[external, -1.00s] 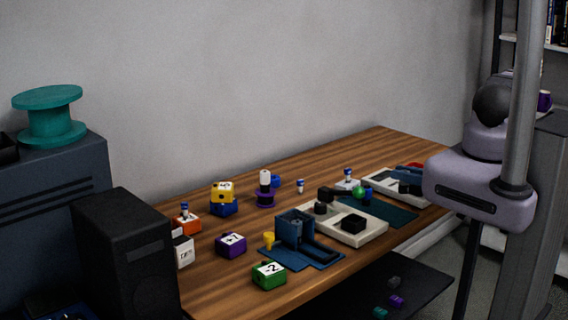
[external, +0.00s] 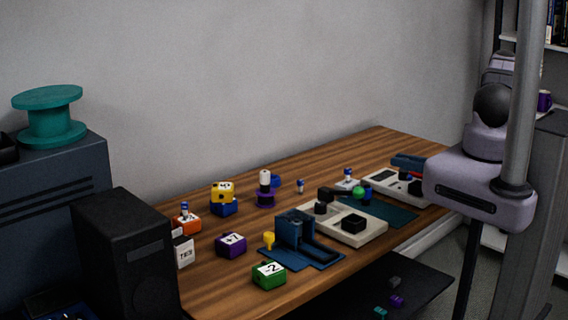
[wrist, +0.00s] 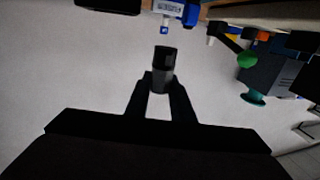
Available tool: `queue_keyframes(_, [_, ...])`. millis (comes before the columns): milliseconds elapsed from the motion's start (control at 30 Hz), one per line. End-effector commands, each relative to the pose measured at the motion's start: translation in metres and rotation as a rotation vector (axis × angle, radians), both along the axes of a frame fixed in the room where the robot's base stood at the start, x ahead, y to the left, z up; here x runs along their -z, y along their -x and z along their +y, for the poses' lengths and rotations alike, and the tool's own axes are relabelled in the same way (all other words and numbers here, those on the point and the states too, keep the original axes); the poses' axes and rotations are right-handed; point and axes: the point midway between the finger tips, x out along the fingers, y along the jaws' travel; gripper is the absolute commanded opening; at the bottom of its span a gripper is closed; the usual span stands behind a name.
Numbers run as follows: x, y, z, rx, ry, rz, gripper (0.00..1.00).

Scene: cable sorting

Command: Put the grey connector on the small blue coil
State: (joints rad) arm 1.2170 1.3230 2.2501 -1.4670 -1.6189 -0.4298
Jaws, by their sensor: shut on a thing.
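In the wrist view my gripper (wrist: 160,82) is shut on a dark grey cylindrical piece, which looks like the grey connector (wrist: 163,57). The piece points away from my fingers and is clear of other things. In the external view my gripper and the connector cannot be made out; my arm covers the right end of the table. A small round blue thing (external: 274,181) on the table, behind a purple spool (external: 265,200) with a white piece on it, may be the small blue coil; it is too small to be sure.
A cream tray (external: 365,236) with black blocks, a blue holder (external: 292,228) and a teal mat (external: 392,213) lie on the wooden table (external: 200,282). Labelled cubes, including a green one (external: 268,276), stand at the left. A black speaker (external: 125,255) borders the left end.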

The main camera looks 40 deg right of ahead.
Motion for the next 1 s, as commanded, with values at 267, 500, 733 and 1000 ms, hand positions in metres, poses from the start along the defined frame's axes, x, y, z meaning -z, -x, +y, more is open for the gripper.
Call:
queue_keyframes(267, [0.004, -0.036, 0.038, -0.193, 0.001, -0.001, 0.0])
queue_keyframes(500, [0.005, -0.043, 0.059, -0.258, -0.001, 0.0, 0.0])
queue_keyframes(733, [0.004, -0.042, 0.058, -0.258, -0.001, 0.0, 0.0])
queue_keyframes(1000, [-0.004, -0.029, 0.026, -0.148, -0.005, 0.002, 0.0])
